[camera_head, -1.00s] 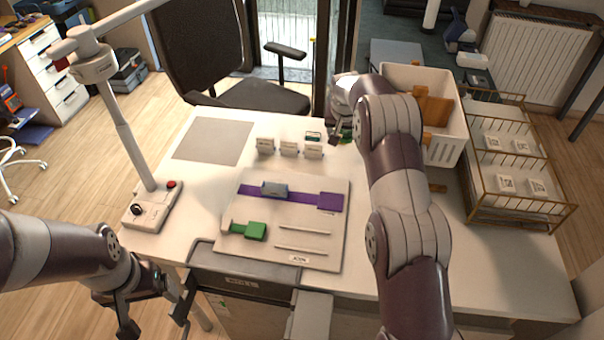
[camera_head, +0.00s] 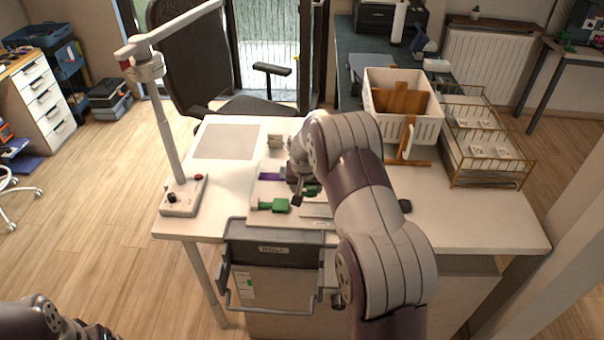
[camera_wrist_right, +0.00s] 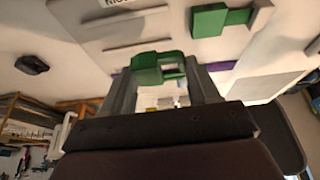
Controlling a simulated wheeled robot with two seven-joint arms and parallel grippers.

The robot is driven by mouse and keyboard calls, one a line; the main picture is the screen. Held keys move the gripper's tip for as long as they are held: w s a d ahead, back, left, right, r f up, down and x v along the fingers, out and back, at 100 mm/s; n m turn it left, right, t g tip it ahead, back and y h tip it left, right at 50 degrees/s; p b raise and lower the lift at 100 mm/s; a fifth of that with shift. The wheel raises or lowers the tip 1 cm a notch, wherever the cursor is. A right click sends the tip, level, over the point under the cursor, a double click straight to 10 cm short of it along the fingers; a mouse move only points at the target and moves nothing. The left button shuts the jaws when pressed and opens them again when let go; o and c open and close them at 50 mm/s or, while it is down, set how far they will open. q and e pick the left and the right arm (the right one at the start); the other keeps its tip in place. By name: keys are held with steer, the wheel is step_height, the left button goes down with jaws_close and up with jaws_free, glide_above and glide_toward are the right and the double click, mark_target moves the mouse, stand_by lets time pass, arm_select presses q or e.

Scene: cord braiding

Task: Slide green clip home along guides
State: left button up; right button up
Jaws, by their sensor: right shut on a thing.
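My right gripper (camera_head: 300,198) is shut on the green clip (camera_wrist_right: 158,68). In the right wrist view the clip sits between the two fingertips, in front of the board. In the head view a little of the clip (camera_head: 311,191) shows beside the gripper, over the white board (camera_head: 240,224). The green block (camera_head: 272,204) lies on the board to the left of the gripper; it also shows in the right wrist view (camera_wrist_right: 208,20). Thin white guide rails (camera_wrist_right: 137,45) lie on the board near the clip. My left gripper is outside the head view; only part of that arm shows.
A purple strip (camera_head: 270,176) runs on the board, mostly hidden by my arm. A lamp base (camera_head: 183,196) stands at the left. A white crate (camera_head: 425,128) and a wire rack (camera_head: 485,170) are at the right. A dark small object (camera_head: 405,205) lies right of my arm.

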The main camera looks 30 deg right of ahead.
mark_target(306, 189)
steer(key=shift+w+d+f, duration=0.15)
steer(key=shift+w+f, duration=0.1)
steer(key=shift+w, duration=0.1)
steer(key=shift+w+d+f, duration=0.1)
steer(key=shift+d+f, duration=0.1)
steer(key=shift+f, duration=0.05)
steer(key=shift+f+b, duration=0.35)
steer(key=shift+b, duration=0.1)
steer(key=shift+a+f+b, duration=0.15)
steer(key=shift+f+b, duration=0.45)
steer(key=shift+f, duration=0.05)
step_height(306, 189, down, 4)
steer(key=b, duration=0.2)
steer(key=shift+b, duration=0.35)
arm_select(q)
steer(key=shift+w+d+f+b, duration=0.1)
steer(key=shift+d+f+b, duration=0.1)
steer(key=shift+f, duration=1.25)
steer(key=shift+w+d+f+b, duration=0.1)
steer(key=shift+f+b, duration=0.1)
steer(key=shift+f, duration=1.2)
arm_select(e)
steer(key=shift+f, duration=0.45)
steer(key=shift+f, duration=0.2)
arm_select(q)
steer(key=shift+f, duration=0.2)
